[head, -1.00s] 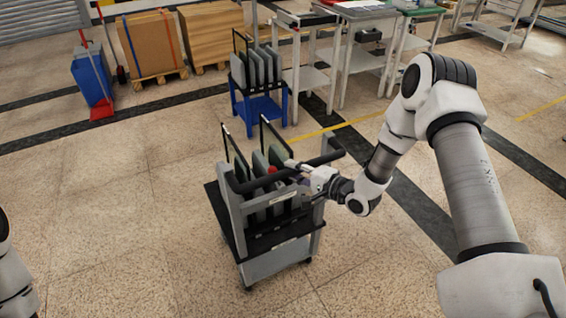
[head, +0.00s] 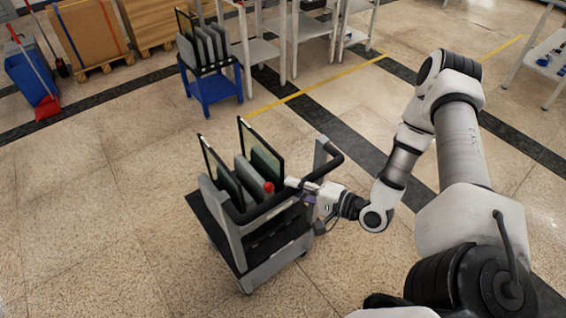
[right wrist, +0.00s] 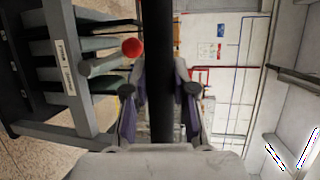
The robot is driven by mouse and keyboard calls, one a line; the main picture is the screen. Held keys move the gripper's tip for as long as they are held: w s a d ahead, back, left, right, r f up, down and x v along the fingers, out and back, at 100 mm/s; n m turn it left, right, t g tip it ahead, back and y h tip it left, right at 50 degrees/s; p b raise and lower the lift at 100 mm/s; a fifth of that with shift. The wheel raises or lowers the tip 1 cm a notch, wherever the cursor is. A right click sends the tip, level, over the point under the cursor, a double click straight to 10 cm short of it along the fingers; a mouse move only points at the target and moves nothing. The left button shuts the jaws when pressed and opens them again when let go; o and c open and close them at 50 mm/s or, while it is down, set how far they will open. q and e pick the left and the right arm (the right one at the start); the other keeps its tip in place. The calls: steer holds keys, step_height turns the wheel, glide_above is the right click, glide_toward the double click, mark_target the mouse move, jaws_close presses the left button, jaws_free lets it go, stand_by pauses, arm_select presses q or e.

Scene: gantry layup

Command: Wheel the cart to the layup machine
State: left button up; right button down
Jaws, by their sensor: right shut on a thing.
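The cart (head: 268,270) is a grey and black trolley on casters, standing upright on the tiled floor in the middle of the head view. It carries several upright dark panels (head: 262,155) in slots. A red knob (head: 268,187) sits by its black push handle (head: 290,203). My right gripper (head: 302,190) is shut on the handle. In the right wrist view the gripper (right wrist: 161,100) has one finger on each side of the dark handle bar (right wrist: 161,45). My left gripper is out of view. I cannot pick out the layup machine.
A blue cart with grey panels (head: 212,90) stands behind. Grey tables (head: 305,40) are at the back. A blue bin with a red dustpan (head: 33,80) and cardboard boxes on pallets (head: 92,30) are at back left. Floor (head: 90,215) to the left is clear.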

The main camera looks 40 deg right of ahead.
steer(key=shift+s+p, duration=0.55)
steer(key=shift+s, duration=2.3)
steer(key=c, duration=0.9)
jaws_free()
steer(key=shift+d, duration=0.1)
